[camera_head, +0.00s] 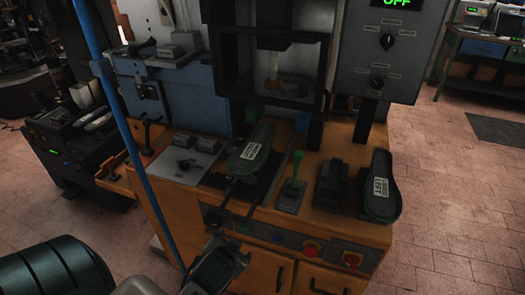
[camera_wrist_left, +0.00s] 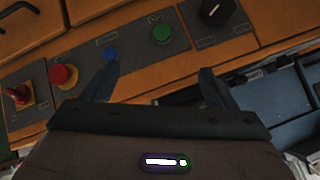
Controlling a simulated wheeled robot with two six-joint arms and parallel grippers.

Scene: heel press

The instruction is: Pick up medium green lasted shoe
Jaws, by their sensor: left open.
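One dark green shoe form with a white label (camera_head: 251,149) lies in the press, toe toward the front. A second dark shoe form labelled LEFT (camera_head: 380,188) lies at the right end of the bench top. Their relative sizes are hard to judge. My left gripper (camera_head: 224,252) is low in front of the bench, below and apart from both shoes. In the left wrist view its two fingers (camera_wrist_left: 157,85) are spread with nothing between them, facing the button panel. No shoe shows in that view. My right gripper is not in view.
The press frame (camera_head: 318,120) stands over the first shoe. A green-handled lever (camera_head: 293,180) and a black pedal-like block (camera_head: 331,185) stand between the shoes. The front panel has a red button (camera_head: 352,259). A blue pole (camera_head: 128,130) crosses the left. Tiled floor is clear at right.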

